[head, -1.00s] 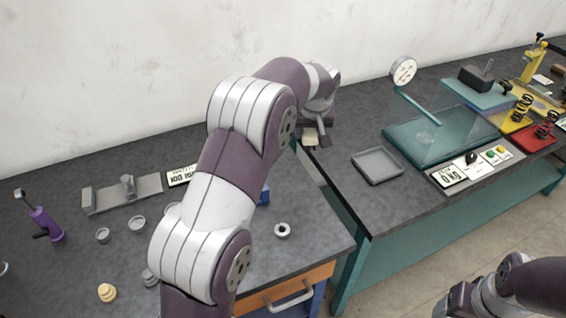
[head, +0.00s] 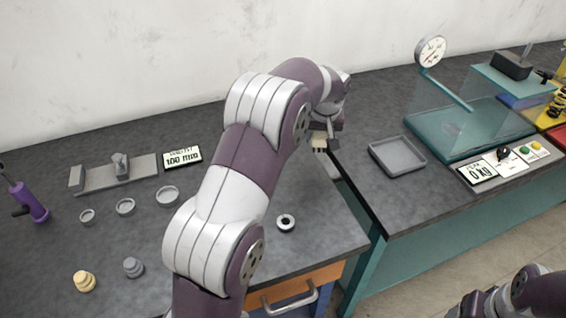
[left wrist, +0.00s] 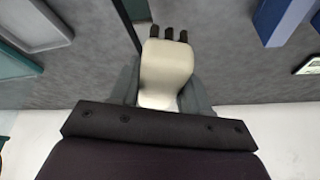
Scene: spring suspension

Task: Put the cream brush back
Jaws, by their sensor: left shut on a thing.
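The cream brush shows in the left wrist view (left wrist: 165,72) as a smooth cream body with several dark tufts at its far end. My left gripper (left wrist: 160,95) is shut on it, with a grey finger on each side. In the head view the left gripper (head: 330,138) is far out, near the gap between the two tables, and part of the cream brush (head: 319,144) shows below it. The brush is held clear of the surface. My right gripper (head: 468,305) is only partly in view at the bottom right, and its fingers cannot be made out.
A grey tray (head: 397,156) lies on the right table, just right of the left gripper. A teal scale with a dial (head: 431,50) stands beyond it. A blue block (left wrist: 284,18) shows in the left wrist view.

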